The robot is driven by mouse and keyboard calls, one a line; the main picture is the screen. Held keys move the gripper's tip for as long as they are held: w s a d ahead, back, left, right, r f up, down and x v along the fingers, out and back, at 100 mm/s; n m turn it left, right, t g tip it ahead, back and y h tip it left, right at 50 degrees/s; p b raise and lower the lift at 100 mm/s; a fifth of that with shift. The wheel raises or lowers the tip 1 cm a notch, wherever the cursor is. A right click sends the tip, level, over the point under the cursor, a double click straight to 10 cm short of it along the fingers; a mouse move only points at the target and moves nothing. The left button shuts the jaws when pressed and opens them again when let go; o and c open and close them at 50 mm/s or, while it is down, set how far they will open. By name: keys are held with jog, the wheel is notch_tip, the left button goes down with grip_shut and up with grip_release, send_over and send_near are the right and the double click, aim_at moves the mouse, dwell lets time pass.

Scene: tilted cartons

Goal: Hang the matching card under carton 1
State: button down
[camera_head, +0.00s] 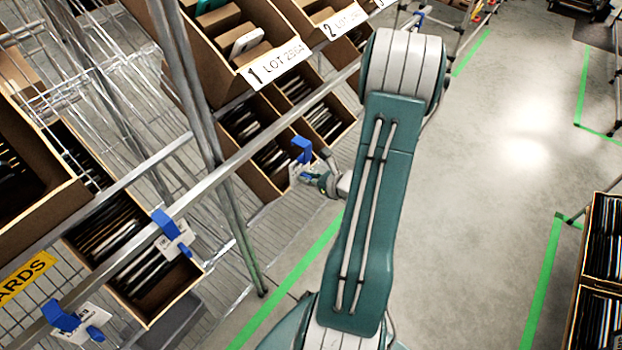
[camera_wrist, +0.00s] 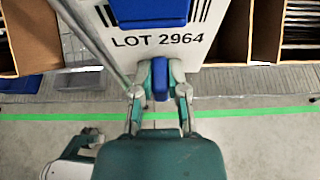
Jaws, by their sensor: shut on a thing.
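Carton 1 (camera_head: 228,72) is a tilted brown carton at the top of the head view. Its white label (camera_head: 272,64) reads "1 LOT" and a number that is hard to read there. My gripper (camera_head: 308,177) is below and to the right of it, shut on a white card with blue clip parts (camera_head: 302,150). In the wrist view my gripper (camera_wrist: 159,72) is shut on the lower blue tab of the card (camera_wrist: 190,50), which reads "LOT 2964" under a barcode. A larger blue part covers the middle of the barcode.
Two other cards with blue clips, one (camera_head: 174,243) and another (camera_head: 80,324), hang on the lower left rail near a yellow sign (camera_head: 27,277). Carton 2 (camera_head: 335,25) stands beside carton 1. Lower cartons (camera_head: 262,185) and metal rails are close to my gripper.

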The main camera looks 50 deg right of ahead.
aim_at(301, 173)
jog(key=shift+w+a, duration=0.25)
jog(key=shift+w, duration=1.25)
jog(key=r+x, duration=0.1)
jog(key=x, duration=0.6)
jog(key=shift+w+r, duration=0.15)
jog(key=shift+w, duration=0.6)
dwell(0.5)
jog(key=c, duration=0.6)
grip_release()
